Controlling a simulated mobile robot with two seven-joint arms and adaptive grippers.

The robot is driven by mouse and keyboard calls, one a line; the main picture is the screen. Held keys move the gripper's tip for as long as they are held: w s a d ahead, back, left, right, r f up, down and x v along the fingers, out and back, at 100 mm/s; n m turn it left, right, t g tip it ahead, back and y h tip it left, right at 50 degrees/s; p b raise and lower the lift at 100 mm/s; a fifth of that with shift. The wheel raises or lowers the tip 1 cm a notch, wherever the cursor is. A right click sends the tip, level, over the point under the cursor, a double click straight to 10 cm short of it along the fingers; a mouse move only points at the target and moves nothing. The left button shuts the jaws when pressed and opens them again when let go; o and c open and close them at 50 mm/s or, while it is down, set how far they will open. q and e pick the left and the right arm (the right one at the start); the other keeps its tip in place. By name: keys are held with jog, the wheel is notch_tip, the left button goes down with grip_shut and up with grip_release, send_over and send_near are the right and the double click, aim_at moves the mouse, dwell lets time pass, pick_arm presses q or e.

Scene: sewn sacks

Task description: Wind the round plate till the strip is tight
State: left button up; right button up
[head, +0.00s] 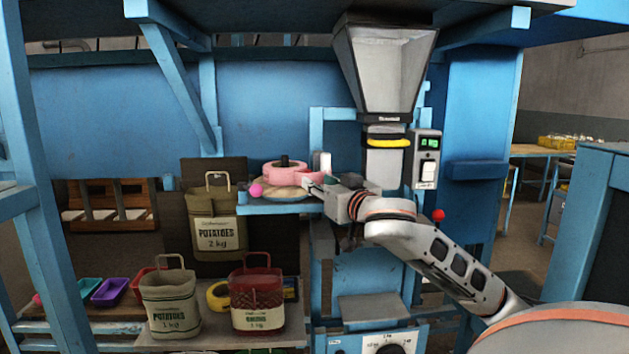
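A round tan plate (279,192) lies flat on a small blue shelf (275,209) in the middle of the head view. A pink roll (279,175), seemingly the strip, sits on it around a dark upright peg (284,161). A pink ball (256,190) is at the plate's left edge. My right gripper (312,183) reaches in from the right, with its tips at the right side of the plate and roll. I cannot tell whether it touches them or how far its fingers are apart. How tight the strip is cannot be made out. My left gripper is not in view.
A grey hopper (384,75) and a box with a green display (427,158) stand above and behind my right arm. Several sacks, including a tall potato sack (214,230) and a red one (257,297), stand below left. A blue post (40,190) edges the left side.

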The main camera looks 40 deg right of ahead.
jog(key=v, duration=0.3)
jog(key=shift+w, duration=0.1)
